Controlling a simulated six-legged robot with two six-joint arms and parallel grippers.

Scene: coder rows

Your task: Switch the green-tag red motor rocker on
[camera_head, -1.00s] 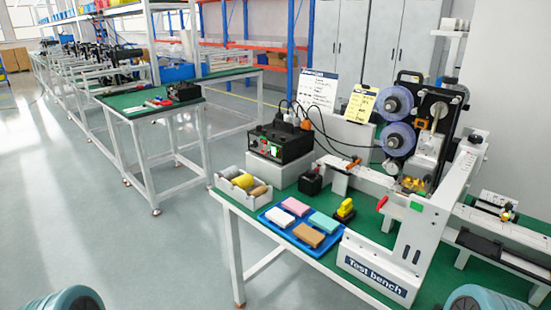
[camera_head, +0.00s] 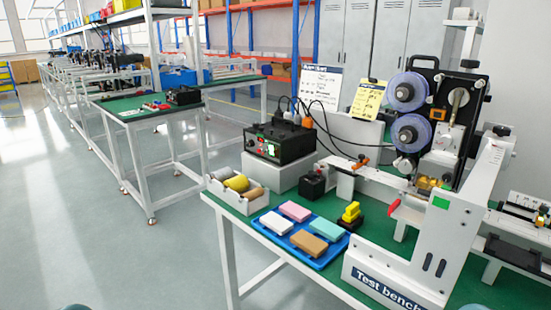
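The test bench machine (camera_head: 450,215) stands at the right of the green table. Its white upright carries a green patch (camera_head: 440,203), and a small red part (camera_head: 393,207) sticks out left of it. A black box (camera_head: 280,143) with small red and green spots on its front stands on a white block. I cannot tell which red part is the motor rocker, or whether a rocker is on or off. Neither of my grippers is in view.
A blue tray (camera_head: 273,240) holds coloured blocks near the table's front edge. Left of it is a white bin (camera_head: 216,192) with rolls. A yellow piece (camera_head: 351,212) and a small black box (camera_head: 312,185) stand nearby. Cables hang behind. Open floor lies at left.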

